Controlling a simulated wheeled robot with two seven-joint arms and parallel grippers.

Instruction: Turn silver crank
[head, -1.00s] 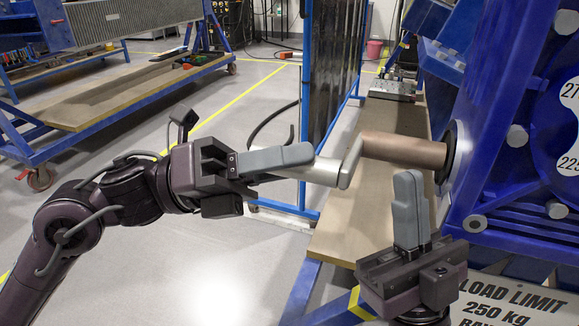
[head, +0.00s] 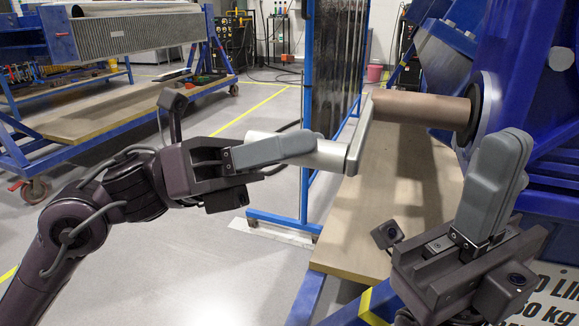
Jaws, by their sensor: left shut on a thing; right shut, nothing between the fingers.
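The silver crank (head: 357,142) shows in the head view as a flat silver arm with a silver handle (head: 325,155) pointing left. Its arm sits on the end of a copper-brown shaft (head: 420,107) that comes out of the blue jig (head: 535,80) at the right. My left gripper (head: 300,148) is shut on the crank's handle, its grey fingers covering the handle's left part. My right gripper (head: 512,150) is shut and empty, fingers pointing up, in front of the jig and below the shaft.
A wooden board (head: 400,190) on a blue frame lies below the shaft. A blue upright frame with a dark panel (head: 335,65) stands behind the crank. A blue cart (head: 100,120) with a wooden shelf stands at the back left. The grey floor (head: 230,270) between is open.

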